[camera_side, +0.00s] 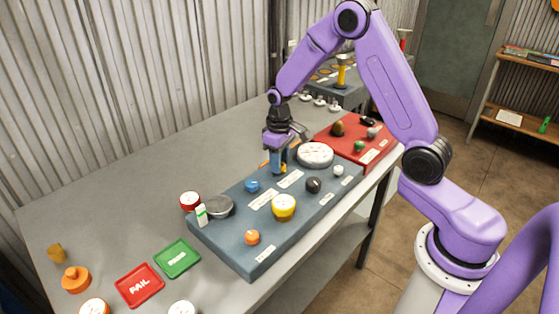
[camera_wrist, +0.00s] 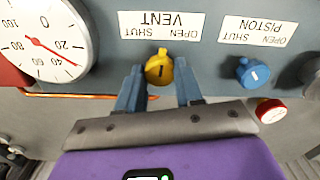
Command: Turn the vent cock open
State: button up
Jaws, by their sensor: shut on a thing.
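The vent cock (camera_wrist: 159,68) is a yellow knob below the upside-down VENT label (camera_wrist: 162,25) in the wrist view. A short dark mark on its face runs roughly up and down the picture. My gripper (camera_wrist: 158,80) has one blue finger on each side of the knob and is shut on it. In the side view my gripper (camera_side: 279,166) points down at the back edge of the blue-grey panel (camera_side: 232,251), hiding most of the knob.
Right of the vent cock in the wrist view are a blue PISTON knob (camera_wrist: 253,73) and a red-rimmed dial (camera_wrist: 269,110). A large gauge (camera_wrist: 45,42) with a red needle is close on the left. A copper pipe (camera_wrist: 75,96) runs behind the panel edge.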

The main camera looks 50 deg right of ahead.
jog(key=m, duration=0.4)
jog(key=shift+m, duration=1.8)
jog(key=o, duration=1)
jog(key=shift+o, duration=0.2)
notch_tip(320, 180, up, 18)
jog(key=shift+f, duration=0.25)
